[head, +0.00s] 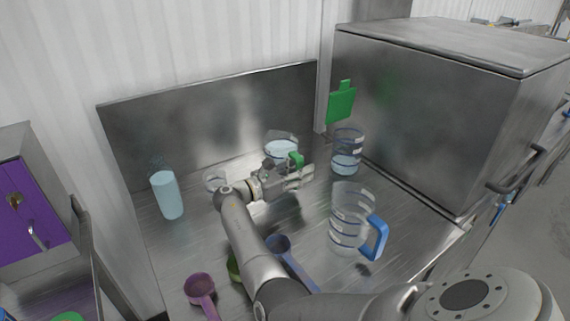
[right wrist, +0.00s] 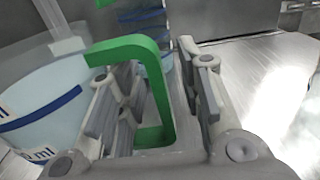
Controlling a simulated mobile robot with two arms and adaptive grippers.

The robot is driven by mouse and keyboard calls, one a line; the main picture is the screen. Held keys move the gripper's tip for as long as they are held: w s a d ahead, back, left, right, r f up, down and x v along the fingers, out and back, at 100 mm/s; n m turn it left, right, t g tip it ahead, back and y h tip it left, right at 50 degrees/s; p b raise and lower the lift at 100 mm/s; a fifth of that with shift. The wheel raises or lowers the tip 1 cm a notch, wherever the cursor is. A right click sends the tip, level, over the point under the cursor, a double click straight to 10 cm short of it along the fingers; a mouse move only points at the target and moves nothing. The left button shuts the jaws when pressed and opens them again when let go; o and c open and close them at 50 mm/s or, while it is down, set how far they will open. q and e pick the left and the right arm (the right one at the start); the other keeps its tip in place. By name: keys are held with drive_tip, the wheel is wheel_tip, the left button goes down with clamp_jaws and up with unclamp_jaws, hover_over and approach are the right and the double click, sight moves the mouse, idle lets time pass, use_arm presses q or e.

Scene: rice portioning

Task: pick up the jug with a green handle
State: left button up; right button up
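The jug with a green handle (head: 281,146) stands toward the back of the metal counter, clear with pale blue contents. In the right wrist view, the jug (right wrist: 40,105) fills the left side. Its green handle (right wrist: 158,95) shows upright in the middle. My right gripper (head: 300,176) is at the handle, and its fingers also show in the wrist view (right wrist: 160,100). The left-hand finger is inside the handle loop and the right-hand finger is outside it, spread apart with the handle bar between them. My left gripper is not in view.
A blue-handled jug (head: 350,225) stands at the right, and a banded clear jug (head: 347,152) behind it. A pale blue bottle (head: 167,195) stands left. Purple (head: 199,285) and blue (head: 280,246) scoops lie in front. A steel cabinet (head: 420,120) bounds the right side.

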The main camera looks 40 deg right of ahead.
drive_tip(key=shift+a, duration=0.1)
drive_tip(key=shift+c, duration=1)
clamp_jaws()
drive_tip(key=shift+w+r, duration=0.15)
drive_tip(key=shift+r, duration=0.05)
